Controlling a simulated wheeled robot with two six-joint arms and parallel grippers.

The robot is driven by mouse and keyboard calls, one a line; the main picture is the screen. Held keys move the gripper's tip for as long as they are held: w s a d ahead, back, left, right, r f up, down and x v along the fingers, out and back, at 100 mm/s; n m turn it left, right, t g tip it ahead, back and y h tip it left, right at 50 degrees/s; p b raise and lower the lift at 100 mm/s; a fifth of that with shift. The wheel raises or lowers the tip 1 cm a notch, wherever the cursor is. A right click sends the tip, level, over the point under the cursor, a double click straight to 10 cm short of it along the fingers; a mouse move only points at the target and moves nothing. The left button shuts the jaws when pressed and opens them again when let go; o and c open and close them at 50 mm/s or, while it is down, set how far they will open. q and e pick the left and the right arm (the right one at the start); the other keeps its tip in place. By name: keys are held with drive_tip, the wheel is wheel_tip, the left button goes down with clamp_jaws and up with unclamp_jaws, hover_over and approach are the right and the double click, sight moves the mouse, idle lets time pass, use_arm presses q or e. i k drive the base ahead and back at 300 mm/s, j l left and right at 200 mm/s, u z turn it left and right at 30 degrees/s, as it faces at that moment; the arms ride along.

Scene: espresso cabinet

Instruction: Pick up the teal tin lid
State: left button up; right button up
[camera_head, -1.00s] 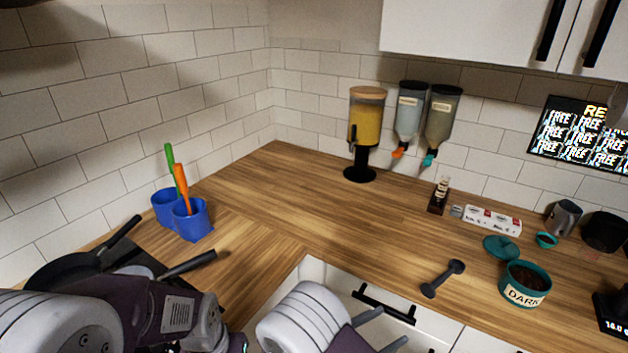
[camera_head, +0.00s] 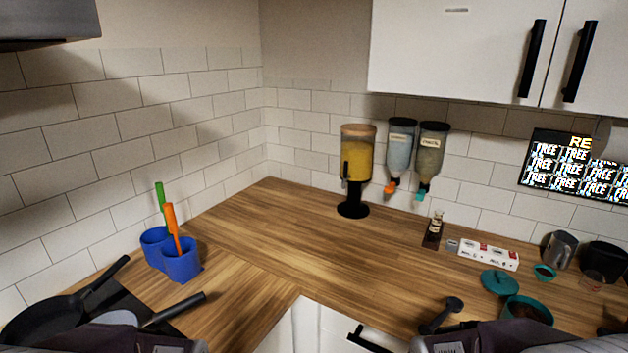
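The teal tin lid (camera_head: 500,282) lies flat on the wooden counter at the right. It sits just behind and left of the open teal tin (camera_head: 512,303), which holds something dark. The tin's front is hidden by a dark part of my own arm at the bottom edge. Nothing covers the lid. Parts of my two arms show along the bottom edge, one at left and one at right. The fingers of both grippers are out of the picture.
A black dumbbell-shaped tool (camera_head: 440,316) lies left of the tin. Behind the lid are a white box (camera_head: 488,255), a small dark bottle (camera_head: 433,230) and a small teal cup (camera_head: 544,272). Pans (camera_head: 62,318) and blue pots (camera_head: 181,262) stand at left. The middle counter is clear.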

sight(498, 284)
drive_tip(key=z, duration=1.65)
